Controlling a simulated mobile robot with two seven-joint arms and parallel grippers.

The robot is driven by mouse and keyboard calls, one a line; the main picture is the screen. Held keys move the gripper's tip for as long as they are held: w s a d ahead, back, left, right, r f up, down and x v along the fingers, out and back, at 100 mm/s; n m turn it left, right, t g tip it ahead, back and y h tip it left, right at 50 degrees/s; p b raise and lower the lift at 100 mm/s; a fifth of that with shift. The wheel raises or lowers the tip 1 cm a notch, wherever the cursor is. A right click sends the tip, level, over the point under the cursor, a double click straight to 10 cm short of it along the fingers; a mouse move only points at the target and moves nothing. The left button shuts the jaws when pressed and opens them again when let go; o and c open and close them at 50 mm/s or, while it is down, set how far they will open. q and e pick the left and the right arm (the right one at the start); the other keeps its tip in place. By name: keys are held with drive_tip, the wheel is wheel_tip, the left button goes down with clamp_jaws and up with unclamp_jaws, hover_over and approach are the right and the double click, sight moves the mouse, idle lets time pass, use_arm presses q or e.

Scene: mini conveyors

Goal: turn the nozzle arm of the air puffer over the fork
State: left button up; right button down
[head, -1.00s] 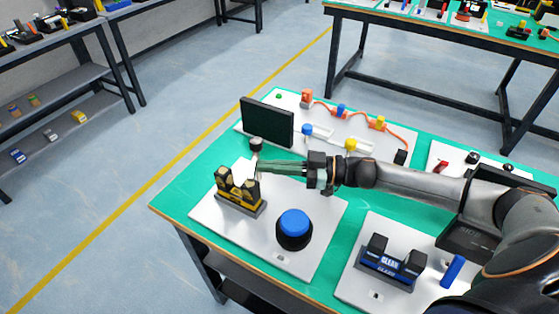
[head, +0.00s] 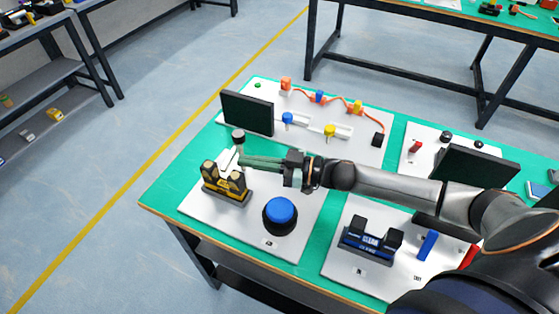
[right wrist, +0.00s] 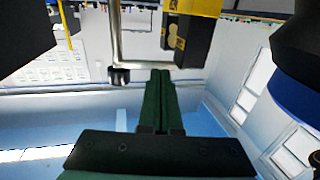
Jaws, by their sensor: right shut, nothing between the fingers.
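The fork (head: 226,186), a yellow-and-black two-pronged block, stands on the left white board. In the right wrist view a bent silver tube (right wrist: 119,40) with a dark end hangs near the yellow-and-black fork (right wrist: 194,35). My right gripper (head: 243,160) is shut and empty, its green fingers just behind the fork. In the wrist view its fingertips (right wrist: 160,74) are beside the tube; I cannot tell whether they touch. My left gripper is out of view.
A big blue button (head: 280,212) stands right of the fork. A dark upright panel (head: 247,114) stands behind. The green table's left margin (head: 172,190) is clear.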

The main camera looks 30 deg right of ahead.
drive_tip(key=v, duration=1.1)
drive_tip(key=shift+b, duration=0.3)
drive_tip(key=shift+d, duration=0.1)
